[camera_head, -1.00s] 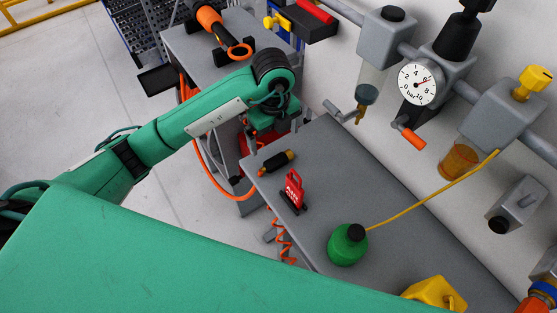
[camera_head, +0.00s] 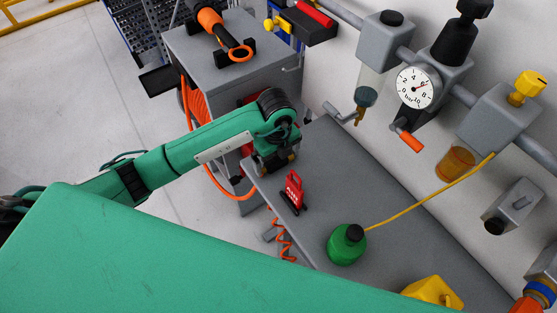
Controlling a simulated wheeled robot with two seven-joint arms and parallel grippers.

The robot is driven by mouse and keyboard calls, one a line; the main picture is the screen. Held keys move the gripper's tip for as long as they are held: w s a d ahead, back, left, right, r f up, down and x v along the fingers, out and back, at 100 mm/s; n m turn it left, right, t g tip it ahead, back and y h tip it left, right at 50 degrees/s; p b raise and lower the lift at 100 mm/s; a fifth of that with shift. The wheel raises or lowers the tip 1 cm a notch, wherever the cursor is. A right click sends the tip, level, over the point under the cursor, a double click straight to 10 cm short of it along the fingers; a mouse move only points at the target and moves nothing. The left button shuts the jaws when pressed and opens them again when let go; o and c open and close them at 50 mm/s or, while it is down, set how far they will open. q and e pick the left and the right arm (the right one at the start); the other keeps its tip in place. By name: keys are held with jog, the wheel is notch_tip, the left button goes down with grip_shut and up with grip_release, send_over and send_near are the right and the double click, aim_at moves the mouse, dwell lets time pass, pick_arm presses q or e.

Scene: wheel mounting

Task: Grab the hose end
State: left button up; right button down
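The hose end (camera_head: 290,158), a dark coupling with an orange-yellow tip, lies at the left end of the grey bench (camera_head: 345,185). It is mostly hidden under my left gripper (camera_head: 275,160). The orange hose (camera_head: 222,188) hangs in a loop off the bench's left edge and runs toward it. My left gripper points down, low over the hose end. Its fingertips are too small and covered to tell whether they grip it. My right gripper is not in view.
A red lockout stand (camera_head: 293,190) is close to the right of my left gripper. A green bottle (camera_head: 347,244) with a yellow tube and a yellow block (camera_head: 432,291) stand nearer. A pressure gauge (camera_head: 417,88) and filter units hang on the wall behind.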

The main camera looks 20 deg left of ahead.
pick_arm(q)
jog(key=c, duration=0.7)
jog(key=shift+r, duration=0.2)
